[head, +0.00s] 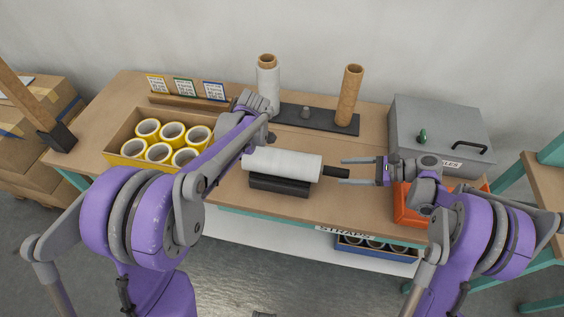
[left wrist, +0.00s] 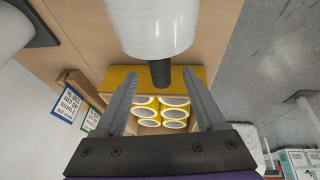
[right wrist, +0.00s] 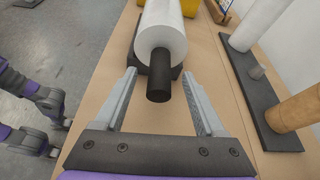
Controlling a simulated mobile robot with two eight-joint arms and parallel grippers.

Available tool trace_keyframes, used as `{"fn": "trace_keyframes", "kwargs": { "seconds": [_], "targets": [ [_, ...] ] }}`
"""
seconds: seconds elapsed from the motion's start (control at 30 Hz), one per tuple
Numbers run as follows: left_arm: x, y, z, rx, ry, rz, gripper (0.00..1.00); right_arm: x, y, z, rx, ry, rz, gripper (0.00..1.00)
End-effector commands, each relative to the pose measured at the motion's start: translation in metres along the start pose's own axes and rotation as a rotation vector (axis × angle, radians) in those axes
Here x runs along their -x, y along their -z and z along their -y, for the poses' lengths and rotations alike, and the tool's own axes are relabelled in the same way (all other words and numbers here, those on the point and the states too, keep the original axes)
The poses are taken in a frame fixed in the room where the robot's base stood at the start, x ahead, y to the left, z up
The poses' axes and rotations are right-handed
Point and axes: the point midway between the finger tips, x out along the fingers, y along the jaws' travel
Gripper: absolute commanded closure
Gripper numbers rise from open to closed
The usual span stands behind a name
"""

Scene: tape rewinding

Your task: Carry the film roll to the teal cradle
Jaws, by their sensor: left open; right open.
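The film roll (head: 285,163), white with dark handles, lies level on a black cradle (head: 280,187) at the bench front. My right gripper (head: 340,171) is open at the roll's right end, its fingers on either side of the dark handle (right wrist: 158,82). My left gripper (left wrist: 160,75) is open at the other end, with the other handle (left wrist: 160,72) between its fingers; my left arm hides it in the head view. Neither gripper is closed on the handles. A teal piece (head: 552,151) shows at the far right edge; I cannot tell whether it is the teal cradle.
A yellow box (head: 126,162) of tape rolls stands left. Upright rolls (head: 267,85) (head: 349,95) stand on a dark base (head: 318,119) behind. A grey case (head: 440,125) and an orange bin (head: 405,210) are right. A second table (head: 545,180) stands farther right, across a gap.

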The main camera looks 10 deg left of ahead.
Motion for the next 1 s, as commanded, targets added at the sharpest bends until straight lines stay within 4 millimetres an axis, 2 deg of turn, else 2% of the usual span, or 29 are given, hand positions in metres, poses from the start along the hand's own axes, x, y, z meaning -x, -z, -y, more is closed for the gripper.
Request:
{"fn": "trace_keyframes", "kwargs": {
  "seconds": [0.1,0.3,0.7,0.77,1.0],
  "targets": [
    [-0.022,0.0,0.0,0.002,0.001,0.0,0.28,-0.022,0.0,0.0,0.002,-0.002,0.001,0.28],
    [-0.044,0.0,0.0,0.0,0.0,0.001,0.28,-0.044,0.0,0.0,0.0,-0.001,0.0,0.28],
    [-0.051,0.0,0.0,0.0,0.0,0.001,0.28,-0.051,0.0,0.0,0.0,0.0,0.0,0.28],
    [-0.051,0.0,0.0,0.0,0.0,0.001,0.35,-0.051,0.0,0.0,0.0,0.0,0.0,0.35],
    [-0.051,0.0,0.0,0.0,0.0,0.001,0.78,-0.051,0.0,0.0,0.0,0.0,0.0,0.78]
  ]
}}
